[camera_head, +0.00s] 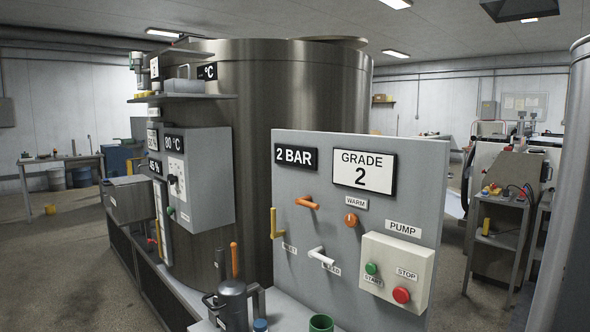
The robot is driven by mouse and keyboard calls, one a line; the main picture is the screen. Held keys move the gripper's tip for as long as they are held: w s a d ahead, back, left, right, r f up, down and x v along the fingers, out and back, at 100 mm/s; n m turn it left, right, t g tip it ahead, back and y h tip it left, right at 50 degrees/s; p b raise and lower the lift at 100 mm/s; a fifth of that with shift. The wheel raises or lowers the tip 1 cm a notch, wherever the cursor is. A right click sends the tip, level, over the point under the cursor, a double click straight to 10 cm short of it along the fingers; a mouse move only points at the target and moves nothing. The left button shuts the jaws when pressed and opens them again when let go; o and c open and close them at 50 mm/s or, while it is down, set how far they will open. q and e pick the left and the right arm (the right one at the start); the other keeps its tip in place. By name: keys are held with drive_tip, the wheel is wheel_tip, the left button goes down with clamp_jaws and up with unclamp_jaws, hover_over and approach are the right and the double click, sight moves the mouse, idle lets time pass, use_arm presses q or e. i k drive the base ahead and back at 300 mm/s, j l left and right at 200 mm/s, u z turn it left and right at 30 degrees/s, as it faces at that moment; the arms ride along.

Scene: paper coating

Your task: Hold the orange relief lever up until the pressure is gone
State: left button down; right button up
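An orange lever (308,203) sticks out of the upright grey panel (425,165), roughly level, below the display (295,158) that reads 2 BAR. I see no label on this lever. A second orange handle (234,259) stands upright near a dark grey vessel (233,303) at the bottom of the view; how it is attached is unclear. I cannot tell from labels which is the relief lever. Neither of my grippers is in view, and nothing touches either orange handle.
The panel also carries a yellow lever (274,222), a white lever (321,256), an orange knob (351,219) by WARM, and a box with green START (371,268) and red STOP (401,295) buttons. A large steel tank (300,85) stands behind. Floor at left is open.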

sight(305, 201)
drive_tip(key=i+j, duration=0.15)
drive_tip(key=j, duration=0.3)
drive_tip(key=i+j+z, duration=0.15)
drive_tip(key=j, duration=0.3)
drive_tip(key=i+j, duration=0.15)
drive_tip(key=j, duration=0.3)
drive_tip(key=i+j+z, duration=0.1)
drive_tip(key=j, duration=0.4)
drive_tip(key=i+j, duration=0.1)
drive_tip(key=j, duration=0.35)
drive_tip(key=i+j+z, duration=0.15)
drive_tip(key=j, duration=0.8)
drive_tip(key=i+z, duration=0.05)
drive_tip(key=i, duration=0.05)
